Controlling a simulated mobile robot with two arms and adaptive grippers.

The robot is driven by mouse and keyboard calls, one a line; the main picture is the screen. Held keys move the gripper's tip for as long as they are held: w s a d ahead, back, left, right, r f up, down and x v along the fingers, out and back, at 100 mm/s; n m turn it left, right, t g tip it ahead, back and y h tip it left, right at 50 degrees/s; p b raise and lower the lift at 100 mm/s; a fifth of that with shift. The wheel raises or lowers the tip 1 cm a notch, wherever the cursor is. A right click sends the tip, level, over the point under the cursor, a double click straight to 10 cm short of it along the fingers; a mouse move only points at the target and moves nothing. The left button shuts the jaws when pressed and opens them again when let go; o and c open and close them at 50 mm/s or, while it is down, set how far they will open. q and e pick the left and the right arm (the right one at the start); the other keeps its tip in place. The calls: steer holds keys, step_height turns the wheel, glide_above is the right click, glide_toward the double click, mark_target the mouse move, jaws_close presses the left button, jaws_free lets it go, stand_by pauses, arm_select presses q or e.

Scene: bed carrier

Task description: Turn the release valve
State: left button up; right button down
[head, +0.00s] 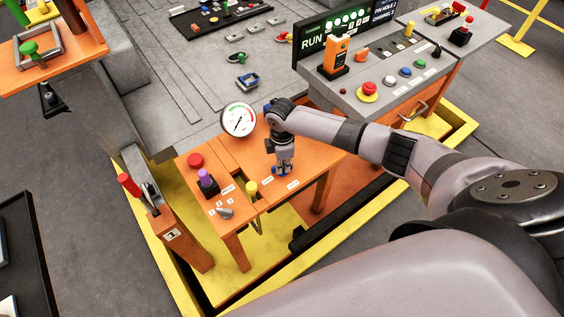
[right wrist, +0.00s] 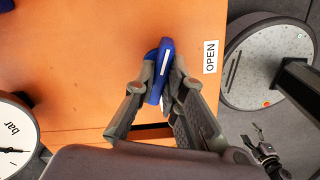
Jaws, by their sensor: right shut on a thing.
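The release valve has a blue handle with a white stripe. It shows on the orange table in the right wrist view (right wrist: 164,52), and a little blue shows below my gripper in the head view. My right gripper (head: 283,171) points down at the orange table; its fingers (right wrist: 163,78) are shut on the blue handle, one on each side. The stripe runs nearly up the wrist picture, leaning slightly right. An OPEN label (right wrist: 210,57) lies right of the handle. A round pressure gauge (head: 238,119) stands left of my gripper. My left gripper is not in view.
The orange table (head: 312,166) also carries a red button (head: 196,160), a purple-topped control (head: 206,178) and a yellow knob (head: 251,187). A grey console (head: 346,93) with buttons stands behind on the right. A red-handled lever (head: 129,184) stands left. Yellow framing surrounds the table's foot.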

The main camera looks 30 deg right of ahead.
steer(key=n, duration=0.4)
stand_by(0.8)
steer(key=c, duration=1.7)
jaws_free()
steer(key=shift+o, duration=0.2)
step_height(320, 180, up, 12)
